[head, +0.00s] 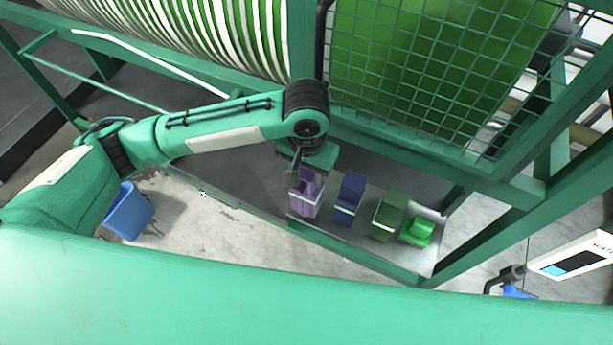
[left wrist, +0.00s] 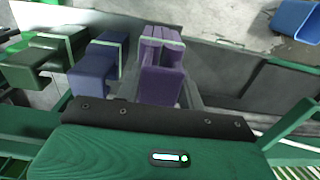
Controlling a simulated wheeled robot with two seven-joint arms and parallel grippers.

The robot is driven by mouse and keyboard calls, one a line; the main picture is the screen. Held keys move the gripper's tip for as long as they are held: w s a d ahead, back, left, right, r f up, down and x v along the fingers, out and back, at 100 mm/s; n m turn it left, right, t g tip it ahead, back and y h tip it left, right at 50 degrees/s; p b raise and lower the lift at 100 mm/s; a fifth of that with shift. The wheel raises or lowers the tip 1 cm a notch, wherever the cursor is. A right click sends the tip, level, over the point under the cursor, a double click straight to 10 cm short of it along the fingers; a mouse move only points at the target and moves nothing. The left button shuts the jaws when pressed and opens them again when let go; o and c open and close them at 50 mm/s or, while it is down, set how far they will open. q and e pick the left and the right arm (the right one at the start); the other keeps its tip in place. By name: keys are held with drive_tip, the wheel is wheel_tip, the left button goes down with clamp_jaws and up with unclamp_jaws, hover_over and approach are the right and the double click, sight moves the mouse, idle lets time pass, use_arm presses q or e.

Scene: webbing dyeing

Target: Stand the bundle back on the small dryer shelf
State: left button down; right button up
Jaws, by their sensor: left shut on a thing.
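A purple webbing bundle (head: 304,198) with a pale band is upright at the left end of a row on the small dryer shelf (head: 434,258). My left gripper (head: 309,176) comes down over its top and is shut on it. The purple bundle also shows in the left wrist view (left wrist: 161,84), right in front of the gripper body. I cannot tell whether its base touches the shelf. My right gripper is not in view.
To the right stand a blue bundle (head: 349,198), a dark green bundle (head: 389,215) and a low bright green bundle (head: 417,232). Green frame beams and a wire mesh (head: 430,70) rise behind. A blue bin (head: 129,212) stands on the floor at left.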

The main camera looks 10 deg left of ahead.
use_arm(q)
drive_tip(key=shift+f, duration=1.6)
drive_tip(key=c, duration=0.9)
unclamp_jaws()
drive_tip(key=shift+f, duration=0.1)
drive_tip(key=shift+o, duration=0.2)
drive_tip(key=shift+r, duration=0.3)
wheel_tip(320, 180, up, 11)
drive_tip(key=shift+f+b, duration=0.15)
drive_tip(key=shift+b, duration=0.9)
drive_tip(key=shift+r, duration=0.5)
